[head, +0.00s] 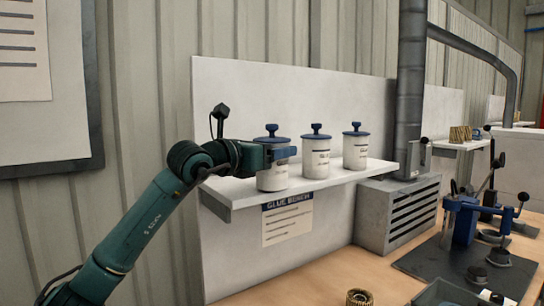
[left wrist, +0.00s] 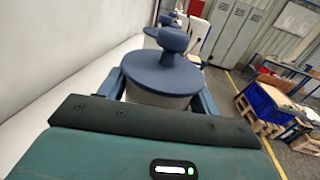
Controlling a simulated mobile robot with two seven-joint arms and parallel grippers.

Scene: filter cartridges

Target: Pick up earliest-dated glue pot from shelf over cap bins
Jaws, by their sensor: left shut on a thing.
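Three white glue pots with blue knobbed lids stand in a row on a white wall shelf (head: 232,191): the left pot (head: 272,178), the middle pot (head: 316,160) and the right pot (head: 356,150). Their labels are too small to read. My left gripper (head: 283,154) reaches in from the left and is shut on the left pot, just under its lid. In the left wrist view the fingers lie on both sides of this pot, below its blue lid (left wrist: 160,72). The pot looks upright at shelf level; I cannot tell whether it touches the shelf. My right gripper is out of view.
A printed notice (head: 287,222) hangs under the shelf. A grey vented box (head: 398,214) and a duct (head: 411,90) stand right of it. A blue clamp fixture (head: 461,222) sits on the bench at right. The wooden bench (head: 330,280) is mostly clear below the shelf.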

